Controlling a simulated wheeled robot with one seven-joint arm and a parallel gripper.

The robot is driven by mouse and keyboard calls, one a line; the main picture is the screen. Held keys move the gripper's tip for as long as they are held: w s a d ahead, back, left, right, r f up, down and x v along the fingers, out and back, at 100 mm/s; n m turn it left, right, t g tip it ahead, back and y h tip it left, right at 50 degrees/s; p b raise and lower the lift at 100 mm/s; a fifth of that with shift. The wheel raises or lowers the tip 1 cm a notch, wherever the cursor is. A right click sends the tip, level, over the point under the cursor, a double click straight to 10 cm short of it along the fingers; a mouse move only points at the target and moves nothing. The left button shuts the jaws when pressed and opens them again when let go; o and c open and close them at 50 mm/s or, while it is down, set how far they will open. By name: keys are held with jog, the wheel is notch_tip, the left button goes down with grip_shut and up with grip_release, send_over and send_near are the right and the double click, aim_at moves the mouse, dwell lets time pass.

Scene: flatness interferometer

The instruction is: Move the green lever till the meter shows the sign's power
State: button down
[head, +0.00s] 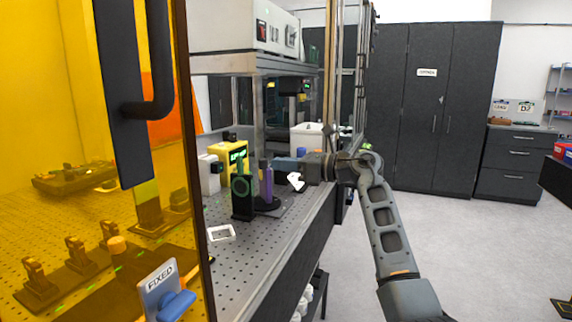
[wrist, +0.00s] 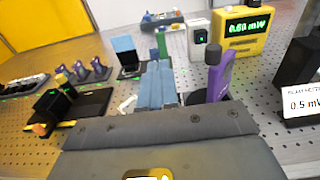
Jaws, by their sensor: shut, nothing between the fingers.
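The green lever (head: 240,186) stands upright on a black base on the perforated table. In the wrist view the green lever (wrist: 162,44) shows just beyond my fingertips; I cannot tell whether they touch. My gripper (wrist: 158,70) has its blue fingers together and empty, pointing toward it. The sign (wrist: 302,98) at the right of the wrist view reads 0.5 mW.
The purple lever (wrist: 219,76) stands close to the right of my fingers. A white box (wrist: 198,38) is beside the meter. A black block with a blue face (wrist: 125,50) is left of my fingers. An amber panel (head: 85,70) and a FIXED sign (head: 160,278) are at the left.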

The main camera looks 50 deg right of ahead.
aim_at(242, 160)
jog(key=p+x, duration=0.1)
jog(key=x, duration=0.8)
jog(key=shift+w+d, duration=0.1)
jog(key=w+r+p, duration=0.1)
jog(key=p, duration=0.2)
jog(key=shift+w+a+g, duration=0.15)
jog(key=shift+a+g, duration=0.05)
jog(key=shift+g, duration=0.2)
jog(key=shift+w+a+f+g+h+p, duration=0.15)
jog(key=shift+w+g+h+p, duration=0.15)
jog(key=shift+p, duration=0.2)
jog(key=shift+f, duration=0.15)
